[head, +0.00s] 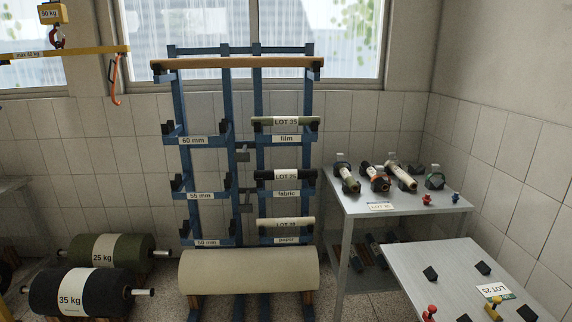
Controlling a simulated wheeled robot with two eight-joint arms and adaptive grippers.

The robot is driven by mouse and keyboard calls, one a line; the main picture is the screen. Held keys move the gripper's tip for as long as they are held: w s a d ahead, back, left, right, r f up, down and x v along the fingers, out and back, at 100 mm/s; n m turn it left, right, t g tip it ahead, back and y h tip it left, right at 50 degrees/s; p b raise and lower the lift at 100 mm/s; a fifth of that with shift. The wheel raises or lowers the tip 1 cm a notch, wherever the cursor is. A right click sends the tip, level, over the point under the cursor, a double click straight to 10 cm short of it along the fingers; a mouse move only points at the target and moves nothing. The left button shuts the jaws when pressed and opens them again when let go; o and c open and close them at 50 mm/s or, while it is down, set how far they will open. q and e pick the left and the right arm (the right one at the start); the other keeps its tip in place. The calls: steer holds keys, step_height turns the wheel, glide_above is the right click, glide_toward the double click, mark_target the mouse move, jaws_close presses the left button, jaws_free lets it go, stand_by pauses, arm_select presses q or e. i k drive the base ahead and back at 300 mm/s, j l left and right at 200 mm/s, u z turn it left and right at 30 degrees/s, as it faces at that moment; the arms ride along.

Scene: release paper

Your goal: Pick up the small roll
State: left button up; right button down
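Several rolls are in view, and I cannot tell which one the task calls the small roll. On the back grey table (340,203) lie short rolls: a greenish one (348,180), an orange-and-dark one (376,179) and a cream one (402,176). Neither of my grippers is in view.
A large cream roll (250,270) lies low at the rack's front. A green 25 kg roll (135,248) and a black 35 kg roll (105,285) lie at left. A nearer grey table (430,262) holds small black blocks. A yellow hoist (50,14) hangs top left.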

mark_target(266, 174)
steer(key=i+j, duration=0.1)
steer(key=i, duration=0.55)
steer(key=i+j+z, duration=0.1)
steer(key=i, duration=0.5)
steer(key=i+j, duration=0.15)
steer(key=i, duration=0.5)
